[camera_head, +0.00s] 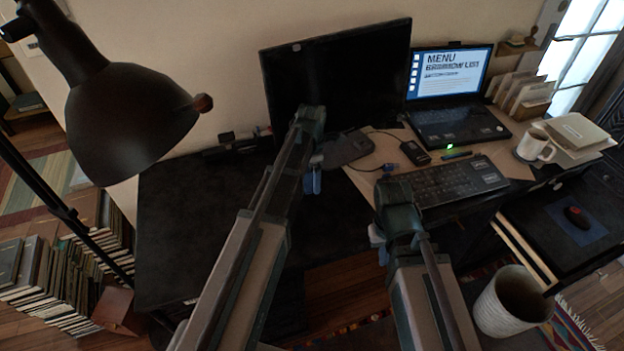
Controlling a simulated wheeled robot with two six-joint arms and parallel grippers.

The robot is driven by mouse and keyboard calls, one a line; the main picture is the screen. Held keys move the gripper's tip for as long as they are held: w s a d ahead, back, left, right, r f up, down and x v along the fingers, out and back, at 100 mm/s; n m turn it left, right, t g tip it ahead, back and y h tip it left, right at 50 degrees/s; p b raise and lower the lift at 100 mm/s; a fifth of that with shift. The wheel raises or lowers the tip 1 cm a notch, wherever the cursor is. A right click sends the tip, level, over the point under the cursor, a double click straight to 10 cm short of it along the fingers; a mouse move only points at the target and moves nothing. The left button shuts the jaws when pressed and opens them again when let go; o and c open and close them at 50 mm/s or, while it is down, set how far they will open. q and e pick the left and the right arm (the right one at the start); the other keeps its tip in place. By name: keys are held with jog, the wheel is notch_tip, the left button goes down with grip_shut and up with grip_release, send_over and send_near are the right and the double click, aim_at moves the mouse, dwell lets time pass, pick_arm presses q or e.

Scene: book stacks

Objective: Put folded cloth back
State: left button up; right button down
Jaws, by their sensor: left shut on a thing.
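My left gripper (313,184) hangs fingers down over the dark desk, below the monitor. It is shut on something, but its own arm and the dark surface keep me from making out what. I cannot clearly pick out a folded cloth. A flat dark grey piece (347,148) lies just right of the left gripper; it may be the monitor's foot or cloth, I cannot tell which. My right gripper (377,238) is at the desk's front edge, left of the keyboard, mostly hidden by its wrist. I cannot see its opening.
A monitor (335,75), laptop (455,122), keyboard (455,182) and mug (535,148) stand on the desk (205,225). The desk's left part is bare. A black lamp (125,120) looms at left above stacked books (70,275). A bin (512,303) stands lower right.

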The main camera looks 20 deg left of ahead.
aim_at(312, 173)
pick_arm(q)
jog(key=shift+w+a+f, duration=0.1)
jog(key=shift+w+a, duration=0.05)
jog(key=shift+w, duration=0.4)
jog(key=shift+w+a, duration=0.15)
jog(key=shift+w, duration=0.4)
jog(key=f+b, duration=0.4)
jog(key=shift+w+a, duration=0.1)
jog(key=shift+w, duration=0.3)
jog(key=shift+r, duration=0.25)
jog(key=shift+f, duration=0.15)
jog(key=o, duration=0.9)
notch_tip(312, 173, up, 12)
jog(key=p, duration=1.2)
jog(key=shift+r, duration=0.2)
